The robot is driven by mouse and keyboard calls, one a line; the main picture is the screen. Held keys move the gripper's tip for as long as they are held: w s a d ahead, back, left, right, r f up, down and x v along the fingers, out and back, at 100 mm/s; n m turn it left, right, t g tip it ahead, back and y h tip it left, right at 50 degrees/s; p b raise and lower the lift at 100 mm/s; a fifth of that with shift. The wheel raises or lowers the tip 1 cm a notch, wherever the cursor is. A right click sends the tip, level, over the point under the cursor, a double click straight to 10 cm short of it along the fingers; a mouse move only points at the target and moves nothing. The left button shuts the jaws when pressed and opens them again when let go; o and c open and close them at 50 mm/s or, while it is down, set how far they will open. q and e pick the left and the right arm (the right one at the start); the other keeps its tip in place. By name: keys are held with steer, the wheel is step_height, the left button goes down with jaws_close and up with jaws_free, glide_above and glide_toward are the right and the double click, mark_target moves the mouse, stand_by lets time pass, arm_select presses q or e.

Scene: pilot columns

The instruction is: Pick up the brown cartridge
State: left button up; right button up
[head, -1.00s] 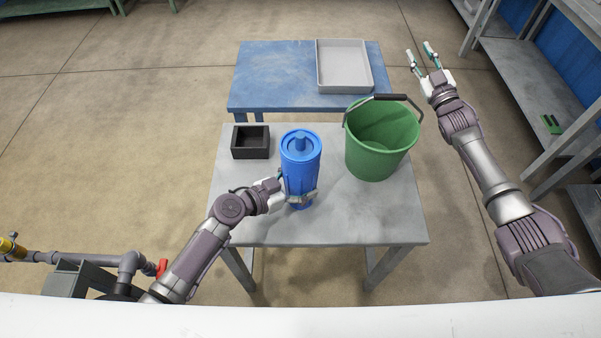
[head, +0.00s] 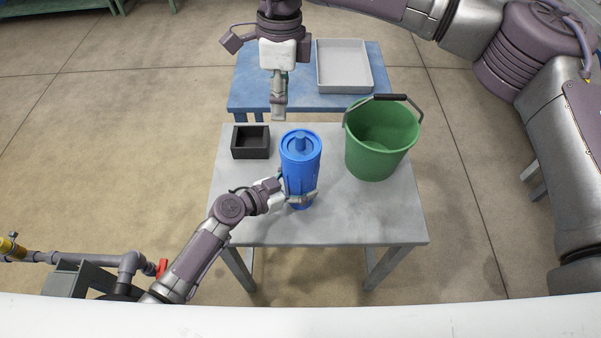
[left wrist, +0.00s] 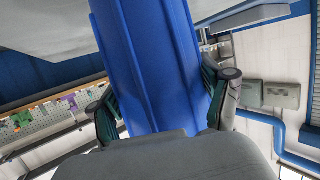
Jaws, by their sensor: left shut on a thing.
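A blue cartridge (head: 301,165) with a round lid and knob is upright at the middle of the grey table (head: 365,222). No brown cartridge shows in either view. My left gripper (head: 301,197) is shut around the lower part of the blue cartridge. In the left wrist view its fingers (left wrist: 160,105) press on both sides of the blue body (left wrist: 155,60). Whether the cartridge's base touches the table is hard to tell. My right gripper (head: 279,108) points down above and behind the cartridge, seen edge-on, so its opening is hidden.
A black open box (head: 235,144) stands left of the cartridge, and a green bucket (head: 366,166) with a raised handle stands to the right. A blue table (head: 262,75) behind carries a grey tray (head: 321,78). The grey table's front right is clear.

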steer(key=w+d+t+h, duration=0.1)
steer(key=d+h, duration=0.1)
glide_above(299, 134)
steer(key=shift+n, duration=0.3)
step_height(299, 134, down, 5)
steer(key=shift+a+f, duration=0.1)
steer(key=shift+a, duration=0.05)
steer(key=shift+s+d+f, duration=0.1)
steer(key=shift+d+f, duration=0.05)
steer(key=shift+f, duration=1.4)
steer(key=shift+d+f, duration=0.15)
steer(key=shift+f, duration=1.4)
jaws_close()
